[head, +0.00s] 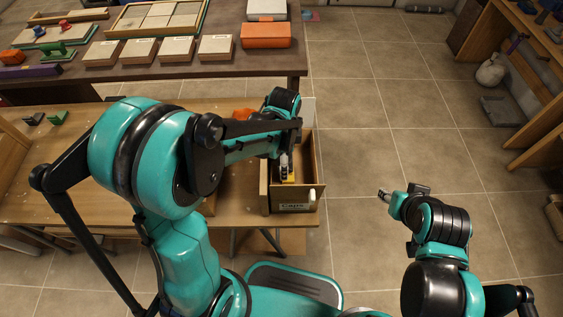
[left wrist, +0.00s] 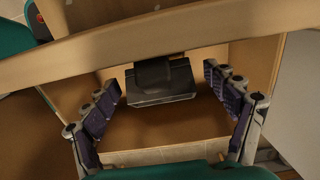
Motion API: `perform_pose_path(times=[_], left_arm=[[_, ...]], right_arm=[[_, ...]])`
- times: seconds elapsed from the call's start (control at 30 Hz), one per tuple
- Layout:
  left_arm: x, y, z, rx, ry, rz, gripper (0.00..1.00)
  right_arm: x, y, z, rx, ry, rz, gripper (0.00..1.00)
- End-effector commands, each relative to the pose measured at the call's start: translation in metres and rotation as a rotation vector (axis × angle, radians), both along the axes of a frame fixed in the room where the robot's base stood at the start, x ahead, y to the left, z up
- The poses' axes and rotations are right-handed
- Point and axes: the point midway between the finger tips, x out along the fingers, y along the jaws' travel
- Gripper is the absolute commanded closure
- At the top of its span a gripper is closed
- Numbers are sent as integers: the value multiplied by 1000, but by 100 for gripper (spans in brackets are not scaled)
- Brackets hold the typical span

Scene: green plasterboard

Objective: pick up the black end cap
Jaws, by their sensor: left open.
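The black end cap (left wrist: 163,88) shows in the left wrist view as a dark block in a wooden box (left wrist: 205,139). My left gripper (left wrist: 161,82) is open, with one finger on each side of the cap and visible gaps between. In the head view my left gripper (head: 286,165) reaches down into the box (head: 264,196), which carries a "Caps" label (head: 294,206). The cap is not discernible there, hidden by the gripper and arm. My right gripper (head: 384,193) is over the floor at the right, away from the box; its finger state is unclear.
The box stands at the right end of a wooden bench (head: 240,204). A darker table (head: 210,75) behind holds several pale tiles and an orange box (head: 266,35). Wooden furniture (head: 535,130) stands far right. The tiled floor between is largely clear.

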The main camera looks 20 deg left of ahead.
Motion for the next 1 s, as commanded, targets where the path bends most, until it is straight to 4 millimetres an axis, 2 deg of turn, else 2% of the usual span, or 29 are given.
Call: perform_pose_path(times=[0.07,0.1,0.23,0.27,0.37,0.4,0.67,1.0], left_arm=[[0,0,1,0,0,0,14],[0,0,1,0,0,0,19],[0,0,1,0,0,0,53],[0,0,1,0,0,0,58],[0,0,1,0,0,0,58],[0,0,1,0,0,0,61],[0,0,8,0,0,0,62],[0,0,76,0,0,0,62]], right_arm=[[0,0,1,0,0,0,60],[0,0,1,0,0,0,60],[0,0,1,0,0,0,60],[0,0,1,0,0,0,60],[0,0,1,0,0,0,60],[0,0,1,0,0,0,60],[0,0,5,0,0,0,60],[0,0,35,0,0,0,60]])
